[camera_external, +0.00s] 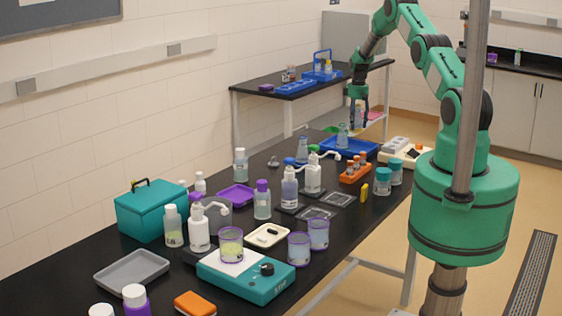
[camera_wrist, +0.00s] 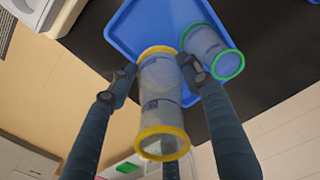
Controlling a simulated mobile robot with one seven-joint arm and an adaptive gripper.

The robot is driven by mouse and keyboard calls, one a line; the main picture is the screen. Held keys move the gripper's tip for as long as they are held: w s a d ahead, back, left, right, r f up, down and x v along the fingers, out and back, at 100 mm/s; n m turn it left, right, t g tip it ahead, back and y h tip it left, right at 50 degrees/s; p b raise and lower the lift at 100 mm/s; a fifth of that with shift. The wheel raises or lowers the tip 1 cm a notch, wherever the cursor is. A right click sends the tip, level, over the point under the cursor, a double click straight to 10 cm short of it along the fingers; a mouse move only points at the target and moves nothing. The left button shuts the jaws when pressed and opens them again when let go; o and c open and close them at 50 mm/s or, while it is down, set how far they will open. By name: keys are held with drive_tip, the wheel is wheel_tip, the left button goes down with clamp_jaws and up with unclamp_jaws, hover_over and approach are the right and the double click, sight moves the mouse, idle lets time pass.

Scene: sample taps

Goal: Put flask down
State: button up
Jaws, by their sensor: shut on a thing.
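My gripper (camera_external: 358,98) is over the far end of the black bench, above the blue tray (camera_external: 368,149). In the wrist view my gripper (camera_wrist: 157,75) is shut on a clear flask (camera_wrist: 160,92) with yellow rims, its fingers on either side. The held flask shows small and faint below the fingers in the external view. The blue tray (camera_wrist: 132,28) lies beyond the flask in the wrist view. A clear vessel with green rims (camera_wrist: 208,50) is on the tray, close beside the held flask. The gap between held flask and tray is hard to judge.
A white rack (camera_external: 405,153) stands right of the tray and an orange tube rack (camera_external: 355,173) in front. Pump bottles (camera_external: 313,178) and other ware crowd the nearer bench. A second black table (camera_external: 300,88) with blue trays stands behind.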

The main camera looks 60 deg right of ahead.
sight(357, 113)
drive_tip(key=shift+f, duration=2)
drive_tip(key=shift+f, duration=0.1)
drive_tip(key=shift+f+p, duration=0.45)
drive_tip(key=shift+f, duration=1.55)
drive_tip(key=shift+f, duration=0.1)
drive_tip(key=o, duration=1)
drive_tip(key=shift+r, duration=0.2)
drive_tip(key=shift+r+b, duration=0.8)
drive_tip(key=shift+r, duration=5.15)
